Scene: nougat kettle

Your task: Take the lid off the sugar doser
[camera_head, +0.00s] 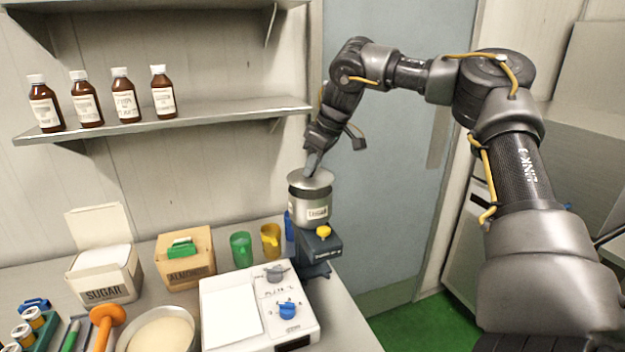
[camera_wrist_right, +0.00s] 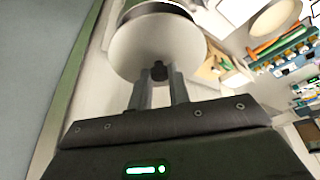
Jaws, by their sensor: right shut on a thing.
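The sugar doser (camera_head: 309,213) is a steel cylinder with a "SUGAR" label on a dark blue base with a yellow knob. Its round grey lid (camera_head: 322,181) is at the top of the cylinder; I cannot tell if there is a gap under it. My right gripper (camera_head: 311,172) comes down from above onto the lid. In the right wrist view, the lid (camera_wrist_right: 135,45) is a pale disc, and the right gripper (camera_wrist_right: 158,75) is shut on its small dark knob (camera_wrist_right: 158,68). My left gripper is not in view.
A white scale (camera_head: 232,312) stands in front of the doser. A shelf (camera_head: 215,114) holds several brown bottles.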

